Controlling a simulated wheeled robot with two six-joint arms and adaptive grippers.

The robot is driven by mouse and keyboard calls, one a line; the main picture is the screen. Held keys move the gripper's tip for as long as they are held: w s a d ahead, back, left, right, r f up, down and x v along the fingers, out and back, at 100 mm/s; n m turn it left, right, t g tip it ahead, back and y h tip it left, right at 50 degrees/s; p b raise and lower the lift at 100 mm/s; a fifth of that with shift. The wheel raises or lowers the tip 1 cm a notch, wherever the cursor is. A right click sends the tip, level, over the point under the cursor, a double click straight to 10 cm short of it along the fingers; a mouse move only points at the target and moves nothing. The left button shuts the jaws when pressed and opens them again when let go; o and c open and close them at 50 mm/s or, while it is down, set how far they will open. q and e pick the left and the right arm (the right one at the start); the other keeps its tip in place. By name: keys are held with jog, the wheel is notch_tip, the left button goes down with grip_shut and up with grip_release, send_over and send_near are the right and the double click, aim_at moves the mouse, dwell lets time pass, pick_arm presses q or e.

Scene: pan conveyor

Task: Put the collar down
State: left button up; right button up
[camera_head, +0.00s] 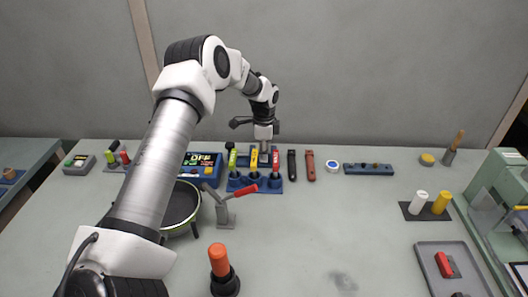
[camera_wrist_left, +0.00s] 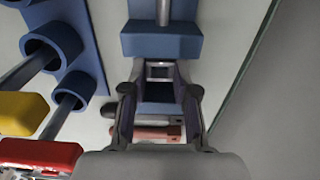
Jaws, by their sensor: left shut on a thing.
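My left gripper (camera_head: 264,146) points down at the back of the table, just behind the row of tool handles. In the left wrist view the fingers (camera_wrist_left: 160,98) are shut on a small grey square metal piece, which I take as the collar (camera_wrist_left: 160,71). The collar is close to a blue block (camera_wrist_left: 162,40) with a grey post (camera_wrist_left: 163,12). I cannot tell whether the collar touches the block. In the head view the collar is mostly hidden by the handles and fingers. My right gripper is not in view.
A blue holder (camera_head: 236,184) with green, yellow and red handles stands directly in front of the gripper. A black tool (camera_head: 291,165) and a brown tool (camera_head: 310,166) lie to its right. A pan (camera_head: 182,207) sits nearer, at left. The table's middle right is clear.

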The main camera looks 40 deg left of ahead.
pick_arm(q)
jog(key=shift+f, duration=0.15)
jog(key=o, duration=0.9)
notch_tip(320, 180, up, 12)
jog(key=shift+r+b, duration=0.2)
jog(key=shift+b, duration=0.3)
